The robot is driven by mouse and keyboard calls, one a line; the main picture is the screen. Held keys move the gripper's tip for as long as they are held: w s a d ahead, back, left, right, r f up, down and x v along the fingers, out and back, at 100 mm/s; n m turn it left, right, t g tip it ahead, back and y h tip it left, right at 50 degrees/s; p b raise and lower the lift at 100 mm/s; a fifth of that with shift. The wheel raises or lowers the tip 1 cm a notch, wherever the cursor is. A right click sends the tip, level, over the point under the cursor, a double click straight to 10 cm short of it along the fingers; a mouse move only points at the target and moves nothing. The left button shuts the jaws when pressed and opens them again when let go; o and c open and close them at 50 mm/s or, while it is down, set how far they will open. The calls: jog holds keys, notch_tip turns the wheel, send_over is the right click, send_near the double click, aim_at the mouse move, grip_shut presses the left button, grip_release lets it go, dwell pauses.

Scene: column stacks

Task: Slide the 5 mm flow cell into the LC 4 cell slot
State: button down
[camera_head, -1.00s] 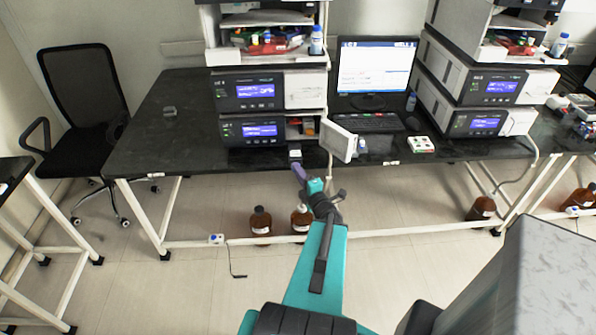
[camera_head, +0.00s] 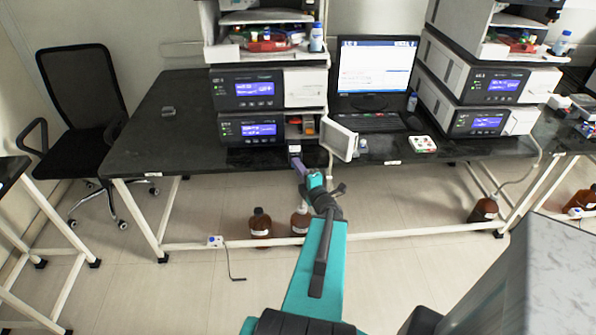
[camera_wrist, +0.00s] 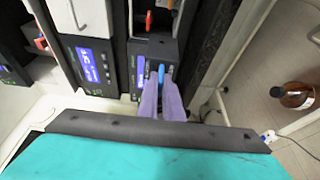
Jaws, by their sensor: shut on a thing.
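My gripper (camera_head: 299,167) has purple fingers, which also show in the wrist view (camera_wrist: 160,95). They are shut on a small piece, which I take to be the flow cell (camera_wrist: 161,74); its blue part shows between the fingertips. In the head view a small pale block (camera_head: 295,150) is at the fingertips, in front of the left stack's lower module (camera_head: 249,130). That module's right-hand compartment (camera_head: 293,131) is open, its white door (camera_head: 339,139) swung out to the right. The slot itself is hard to make out, and the LC number is not legible.
The open door stands close to the right of my gripper. A monitor (camera_head: 374,72), a keyboard (camera_head: 366,122) and a red-and-white tray (camera_head: 422,144) are further right. A second instrument stack (camera_head: 490,85) stands beyond. Brown bottles (camera_head: 260,222) stand below the bench.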

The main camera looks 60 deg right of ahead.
aim_at(296, 154)
jog(key=shift+w+d+b, duration=0.2)
jog(key=shift+d+b, duration=0.1)
jog(key=shift+b, duration=0.25)
jog(key=shift+w+d+b, duration=0.7)
jog(key=shift+d+b, duration=0.25)
jog(key=shift+b, duration=1.55)
jog(key=shift+w+d+b, duration=0.7)
jog(key=shift+d+b, duration=0.2)
jog(key=shift+b, duration=1.55)
jog(key=shift+w+d+f+b, duration=0.1)
jog(key=shift+w+d+b, duration=0.45)
jog(key=shift+b, duration=2.5)
jog(key=shift+w+d+b, duration=0.2)
jog(key=shift+d+b, duration=0.3)
jog(key=shift+b, duration=2.1)
jog(key=shift+w+d, duration=0.15)
jog(key=shift+d, duration=0.05)
jog(key=shift+w+d+b, duration=0.45)
jog(key=shift+w+d, duration=0.55)
jog(key=shift+d, duration=0.4)
jog(key=shift+w+d+b, duration=0.45)
jog(key=shift+w+d, duration=0.55)
jog(key=shift+d, duration=0.45)
jog(key=shift+w+d+b, duration=0.45)
jog(key=shift+w+d, duration=0.55)
jog(key=shift+d, duration=0.4)
jog(key=shift+p, duration=0.3)
